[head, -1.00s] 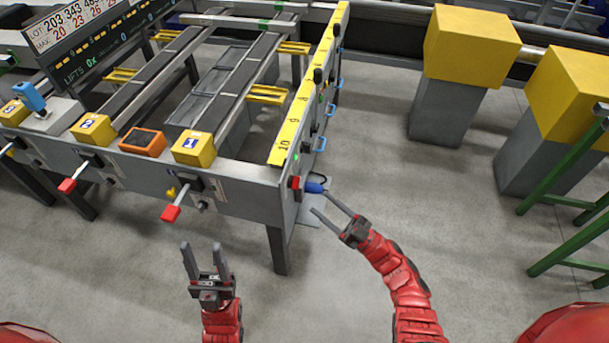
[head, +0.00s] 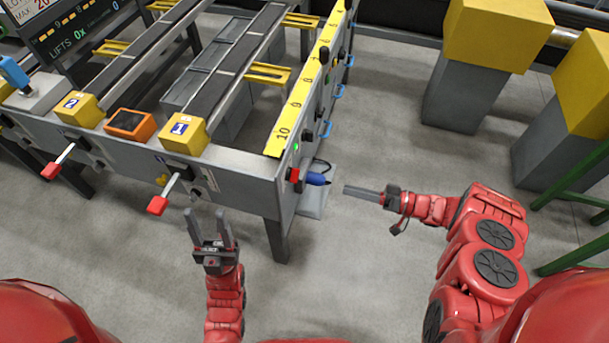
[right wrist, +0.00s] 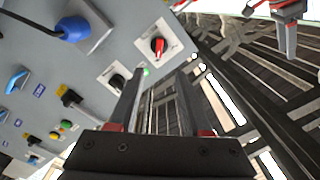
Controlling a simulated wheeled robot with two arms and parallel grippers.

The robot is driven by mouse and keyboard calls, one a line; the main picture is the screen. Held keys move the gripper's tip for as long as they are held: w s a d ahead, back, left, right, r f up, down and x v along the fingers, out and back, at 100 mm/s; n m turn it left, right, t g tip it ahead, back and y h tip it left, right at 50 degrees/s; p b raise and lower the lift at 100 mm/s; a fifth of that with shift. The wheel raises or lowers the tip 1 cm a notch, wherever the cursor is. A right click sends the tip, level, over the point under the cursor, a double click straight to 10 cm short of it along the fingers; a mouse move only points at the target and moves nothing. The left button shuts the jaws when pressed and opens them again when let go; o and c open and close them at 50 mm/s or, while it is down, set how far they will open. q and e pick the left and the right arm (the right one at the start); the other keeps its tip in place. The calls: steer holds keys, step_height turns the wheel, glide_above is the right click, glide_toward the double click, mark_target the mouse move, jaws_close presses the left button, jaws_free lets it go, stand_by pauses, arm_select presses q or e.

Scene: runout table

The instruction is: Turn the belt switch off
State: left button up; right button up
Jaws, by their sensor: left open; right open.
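The side panel of the runout table (head: 284,200) carries a rotary switch with a red handle (head: 293,174) near its front corner. In the right wrist view this red-handled switch (right wrist: 158,45) sits on a white plate, with a black-handled switch (right wrist: 117,82) on another plate beside it and a lit green lamp (right wrist: 146,71) near them. I cannot read which is the belt switch. My right gripper (head: 350,190) is open and empty, right of the panel and apart from it, fingers pointing left. My left gripper (head: 207,218) is open and empty before the table's front.
A blue plug (head: 316,179) with a cable sticks out beside the red-handled switch. Red-tipped levers (head: 158,205) project from the front. Yellow-topped grey pillars (head: 486,60) and a green frame (head: 575,180) stand at right. Floor between panel and pillars is clear.

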mark_target(293, 175)
steer(key=p+x, duration=0.1)
steer(key=x, duration=1.3)
steer(key=shift+w+f, duration=0.1)
jaws_close()
